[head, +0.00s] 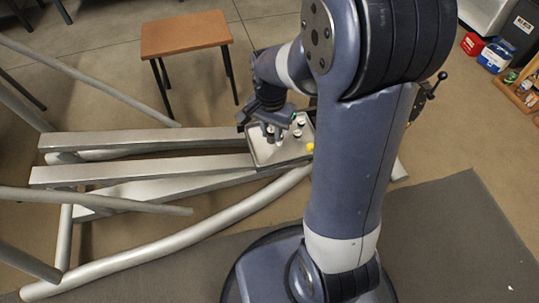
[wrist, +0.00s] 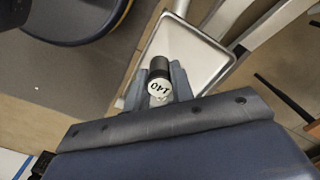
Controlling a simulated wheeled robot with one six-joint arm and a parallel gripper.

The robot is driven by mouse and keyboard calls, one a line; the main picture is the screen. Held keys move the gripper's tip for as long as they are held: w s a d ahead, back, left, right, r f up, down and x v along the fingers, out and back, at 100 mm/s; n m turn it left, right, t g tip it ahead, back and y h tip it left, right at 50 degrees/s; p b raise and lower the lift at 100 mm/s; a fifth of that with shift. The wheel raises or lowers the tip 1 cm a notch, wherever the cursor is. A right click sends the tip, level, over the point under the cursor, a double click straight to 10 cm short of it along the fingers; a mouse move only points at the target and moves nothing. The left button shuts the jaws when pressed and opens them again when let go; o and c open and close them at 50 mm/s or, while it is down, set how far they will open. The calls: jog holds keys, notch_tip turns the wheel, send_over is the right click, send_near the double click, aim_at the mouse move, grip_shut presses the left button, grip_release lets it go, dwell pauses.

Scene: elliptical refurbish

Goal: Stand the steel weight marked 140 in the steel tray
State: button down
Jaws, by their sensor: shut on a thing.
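The weight marked 140 (wrist: 160,88) has a dark cylindrical side and a pale round top with black digits. My gripper (wrist: 159,92) is shut on it, a finger on each side, in the wrist view. The steel tray (wrist: 190,48) is a shallow, pale, rimmed rectangle just beyond the weight; the part of it that shows there is bare. In the head view my gripper (head: 269,131) is at the left part of the tray (head: 284,153). I cannot tell whether the weight touches the tray floor.
Small pale-topped pieces (head: 298,133) show at the tray's right part, and a yellow ball-like thing (head: 310,147) at its right edge. Silver frame rails (head: 150,170) run beneath and left. A brown-topped stool (head: 185,33) stands behind. A grey mat (head: 450,235) lies at right.

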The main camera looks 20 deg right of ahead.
jog(key=shift+w+d+f, duration=0.2)
jog(key=shift+w+d, duration=0.1)
jog(key=shift+w, duration=0.05)
jog(key=shift+n, duration=0.3)
notch_tip(320, 180, down, 10)
jog(key=b, duration=0.4)
jog(key=shift+w+d+r, duration=0.1)
jog(key=shift+w+r, duration=0.05)
jog(key=c, duration=1.5)
grip_release()
notch_tip(320, 180, up, 12)
jog(key=p, duration=0.4)
jog(key=shift+p, duration=0.35)
